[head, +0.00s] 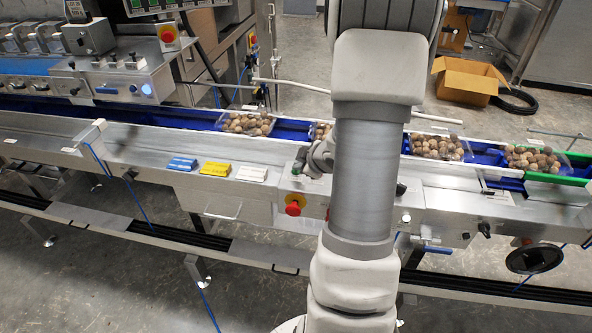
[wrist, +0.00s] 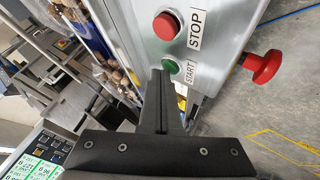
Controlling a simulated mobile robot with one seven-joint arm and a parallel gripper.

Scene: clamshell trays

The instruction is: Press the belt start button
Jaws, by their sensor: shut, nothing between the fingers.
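The green start button (wrist: 171,66), with a white START label (wrist: 188,73), sits on a grey metal control box (wrist: 218,72) in the wrist view. A red stop button (wrist: 166,25) with a STOP label (wrist: 195,29) is above it. My gripper (wrist: 162,74) is shut and empty. Its closed fingertips are right by the green button and overlap its lower edge in the picture; I cannot tell whether they touch it. In the head view my arm hides most of the gripper and the button face.
Clear trays of round brown produce (head: 437,146) stand on the blue belt (head: 205,119). Blue, yellow and white blocks (head: 215,169) lie on the metal ledge.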

